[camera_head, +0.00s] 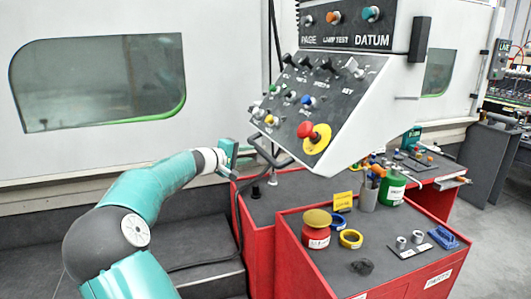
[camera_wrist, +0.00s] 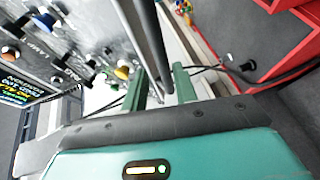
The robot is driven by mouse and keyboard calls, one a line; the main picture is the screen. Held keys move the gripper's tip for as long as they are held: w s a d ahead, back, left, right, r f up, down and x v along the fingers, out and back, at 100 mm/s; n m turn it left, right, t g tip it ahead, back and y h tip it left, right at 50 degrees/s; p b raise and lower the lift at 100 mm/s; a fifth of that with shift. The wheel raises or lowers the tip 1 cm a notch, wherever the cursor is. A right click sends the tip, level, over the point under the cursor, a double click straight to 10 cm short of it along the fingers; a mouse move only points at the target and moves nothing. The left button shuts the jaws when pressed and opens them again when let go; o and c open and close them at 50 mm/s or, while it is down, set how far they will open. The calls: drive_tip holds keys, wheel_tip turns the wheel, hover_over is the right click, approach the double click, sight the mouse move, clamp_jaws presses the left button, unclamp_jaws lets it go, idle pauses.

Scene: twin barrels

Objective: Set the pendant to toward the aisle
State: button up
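The pendant (camera_head: 345,95) is a large white control box with a dark sloped panel, hanging over the red cabinets. Its panel has knobs, switches and a red stop button on a yellow base (camera_head: 314,137). A dark bar handle (camera_head: 268,153) sticks out at its lower left. My gripper (camera_head: 230,152) is just left of this handle. In the wrist view the two green fingers (camera_wrist: 161,88) are apart. The grey handle bar (camera_wrist: 146,35) comes down toward the gap between them; whether it touches a finger I cannot tell. The panel (camera_wrist: 60,50) fills the left of that view.
Red cabinets (camera_head: 290,240) stand under the pendant, with a red-and-gold pot (camera_head: 317,230), tape rolls and a green bottle (camera_head: 392,187) on top. A white machine with a window (camera_head: 95,80) stands behind. A black cable (camera_head: 238,215) hangs near my gripper. Open floor lies at far right.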

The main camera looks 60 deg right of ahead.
sight(259, 152)
drive_tip(key=x, duration=0.9)
drive_tip(key=shift+s+d+f, duration=0.1)
drive_tip(key=shift+d, duration=0.15)
drive_tip(key=shift+c, duration=0.4)
clamp_jaws()
